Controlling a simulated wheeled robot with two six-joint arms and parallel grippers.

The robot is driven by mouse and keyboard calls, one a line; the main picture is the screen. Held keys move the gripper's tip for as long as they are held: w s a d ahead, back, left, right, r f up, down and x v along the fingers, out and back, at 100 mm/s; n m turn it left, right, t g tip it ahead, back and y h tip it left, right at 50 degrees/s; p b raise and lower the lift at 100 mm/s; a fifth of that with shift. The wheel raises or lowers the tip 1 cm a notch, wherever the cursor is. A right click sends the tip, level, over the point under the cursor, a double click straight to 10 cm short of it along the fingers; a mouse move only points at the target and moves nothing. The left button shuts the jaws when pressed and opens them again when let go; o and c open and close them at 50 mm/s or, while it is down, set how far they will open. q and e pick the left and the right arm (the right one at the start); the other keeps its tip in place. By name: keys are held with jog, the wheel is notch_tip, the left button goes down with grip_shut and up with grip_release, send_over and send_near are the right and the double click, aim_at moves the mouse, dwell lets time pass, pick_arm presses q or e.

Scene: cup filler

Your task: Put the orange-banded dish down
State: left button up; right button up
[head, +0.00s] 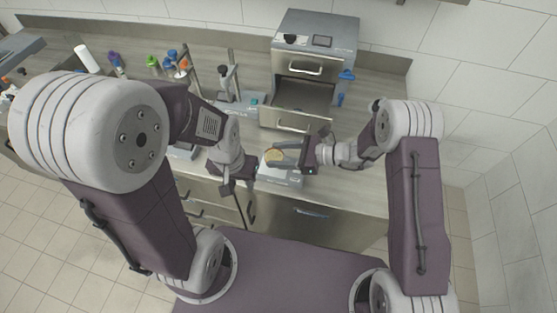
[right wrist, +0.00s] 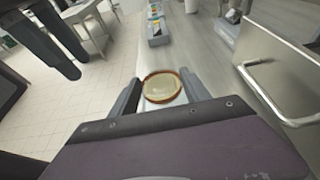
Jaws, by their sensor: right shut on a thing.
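The orange-banded dish (right wrist: 161,88) is round and shallow, with a pale inside and an orange-brown band around its rim. It also shows in the head view (head: 273,155). My right gripper (head: 282,154) is shut on it; in the right wrist view its two fingers (right wrist: 160,92) lie on either side of the dish. The dish looks level, over a pale flat device (head: 290,180) at the counter's front; I cannot tell whether it touches it. My left gripper (head: 236,188) is to the left of the dish, over the counter's front edge, and its finger gap is unclear.
A grey box-shaped unit (head: 317,38) with open drawers (head: 295,119) stands behind the dish. A stand-like device (head: 228,82) is at the back. Several coloured bottles and a white cylinder (head: 87,59) stand at the back left. The counter right of the drawers is clear.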

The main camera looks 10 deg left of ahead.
notch_tip(320, 180, down, 4)
jog(key=shift+r, duration=0.1)
jog(key=shift+f, duration=0.2)
jog(key=o, duration=1.3)
jog(key=shift+o, duration=0.2)
jog(key=b+v, duration=0.1)
jog(key=v, duration=1.1)
jog(key=shift+r, duration=0.1)
